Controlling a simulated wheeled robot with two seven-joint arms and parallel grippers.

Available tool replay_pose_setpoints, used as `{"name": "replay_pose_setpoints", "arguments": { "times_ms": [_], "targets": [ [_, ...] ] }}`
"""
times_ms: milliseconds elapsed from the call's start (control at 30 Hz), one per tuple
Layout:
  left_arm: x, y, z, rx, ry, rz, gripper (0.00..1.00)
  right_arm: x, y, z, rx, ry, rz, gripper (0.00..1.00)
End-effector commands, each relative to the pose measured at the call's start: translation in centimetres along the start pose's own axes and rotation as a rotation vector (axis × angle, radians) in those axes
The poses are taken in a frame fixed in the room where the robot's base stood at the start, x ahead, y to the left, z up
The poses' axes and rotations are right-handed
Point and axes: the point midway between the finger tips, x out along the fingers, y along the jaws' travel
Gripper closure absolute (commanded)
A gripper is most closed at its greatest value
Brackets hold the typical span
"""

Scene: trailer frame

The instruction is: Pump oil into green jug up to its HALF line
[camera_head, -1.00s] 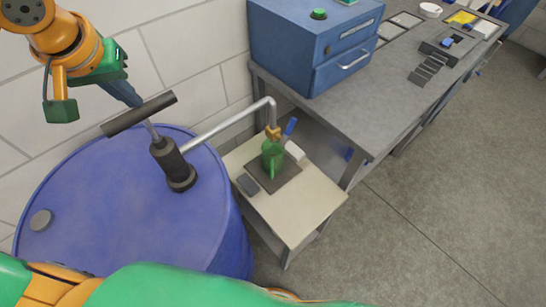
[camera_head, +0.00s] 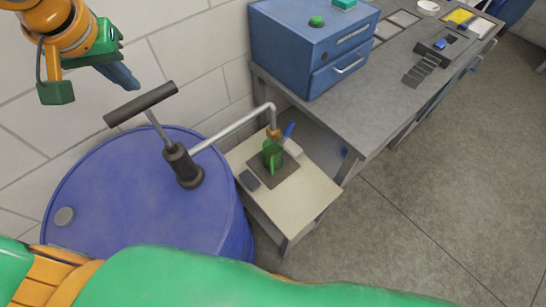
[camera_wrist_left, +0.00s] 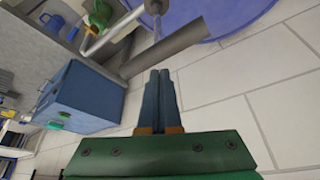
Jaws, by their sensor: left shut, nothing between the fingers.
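The green jug (camera_head: 272,157) stands on a dark mat (camera_head: 284,176) on a small pale stand, under the pump's spout (camera_head: 273,131). Its HALF line and the oil level are too small to tell. The hand pump (camera_head: 182,163) sits on top of the blue drum (camera_head: 140,215); its dark T-handle (camera_head: 140,104) is raised on a rod. My left gripper (camera_head: 134,86) is shut and empty, just above and beside the handle, apart from it. In the left wrist view the closed fingers (camera_wrist_left: 158,75) point towards the handle (camera_wrist_left: 162,48). My right gripper is not in view.
The pale stand (camera_head: 315,196) is between the drum and a grey workbench (camera_head: 370,115). A blue cabinet (camera_head: 312,50) with a green button stands on the bench. A wall is behind the drum; open floor is at right.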

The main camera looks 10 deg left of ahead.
Motion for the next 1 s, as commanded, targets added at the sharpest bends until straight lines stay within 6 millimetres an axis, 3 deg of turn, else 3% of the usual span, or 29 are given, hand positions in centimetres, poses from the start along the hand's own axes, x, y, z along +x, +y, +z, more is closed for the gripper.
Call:
{"name": "replay_pose_setpoints", "arguments": {
  "times_ms": [567,1000],
  "targets": [
    [0.0,0.0,0.0,0.0,0.0,0.0,1.0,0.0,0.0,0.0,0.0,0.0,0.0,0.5],
    [2.0,0.0,0.8,0.0,0.0,0.001,1.0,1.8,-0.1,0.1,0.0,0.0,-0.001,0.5]
  ]
}}
